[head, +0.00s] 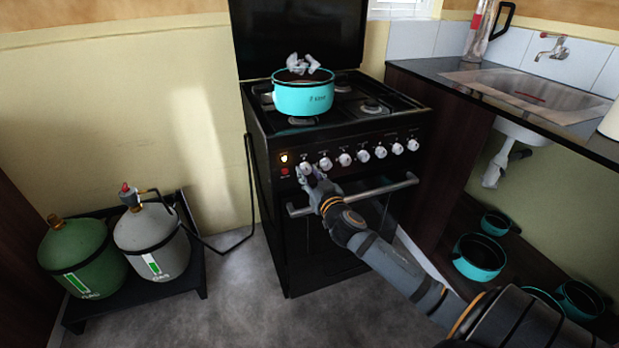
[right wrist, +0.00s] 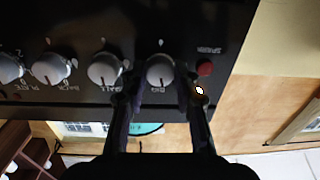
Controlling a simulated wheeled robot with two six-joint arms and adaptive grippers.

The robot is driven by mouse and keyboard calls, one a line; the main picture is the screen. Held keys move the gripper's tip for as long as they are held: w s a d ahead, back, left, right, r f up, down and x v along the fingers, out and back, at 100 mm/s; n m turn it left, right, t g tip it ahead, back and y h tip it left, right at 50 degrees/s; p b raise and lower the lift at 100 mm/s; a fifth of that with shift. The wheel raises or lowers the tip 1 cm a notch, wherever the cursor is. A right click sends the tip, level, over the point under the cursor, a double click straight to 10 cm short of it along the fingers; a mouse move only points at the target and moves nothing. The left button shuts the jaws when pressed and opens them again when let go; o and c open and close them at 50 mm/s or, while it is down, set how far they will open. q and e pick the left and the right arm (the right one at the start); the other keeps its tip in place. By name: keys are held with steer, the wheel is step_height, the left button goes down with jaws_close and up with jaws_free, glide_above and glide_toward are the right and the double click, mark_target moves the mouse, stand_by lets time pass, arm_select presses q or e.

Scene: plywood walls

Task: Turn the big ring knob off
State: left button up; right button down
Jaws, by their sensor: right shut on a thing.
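The black stove (head: 345,240) has a row of white knobs along its front panel. The big ring knob (head: 306,169) is the leftmost one in the head view. In the right wrist view the same knob (right wrist: 160,70) has the label "BIG" below it. My right gripper (head: 312,184) is at this knob, and its two fingers (right wrist: 164,78) are closed around it from both sides. The fingers hide part of the knob in the head view. A turquoise pot (head: 301,98) stands on the hob, with pale grey shapes above it. My left gripper is not in view.
Beside the knob are a glowing round light (head: 284,158) and a red button (right wrist: 204,68). An oven handle (head: 352,196) runs below the panel. Two gas bottles, green (head: 83,258) and grey (head: 152,242), stand at left. Turquoise pots (head: 479,257) sit under the sink counter.

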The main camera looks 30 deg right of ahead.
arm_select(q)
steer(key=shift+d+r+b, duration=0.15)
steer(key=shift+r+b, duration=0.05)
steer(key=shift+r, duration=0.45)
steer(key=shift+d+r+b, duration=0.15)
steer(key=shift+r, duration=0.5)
arm_select(e)
steer(key=shift+f+m, duration=0.2)
steer(key=shift+m, duration=1.2)
steer(key=c, duration=1)
jaws_free()
steer(key=shift+r, duration=0.1)
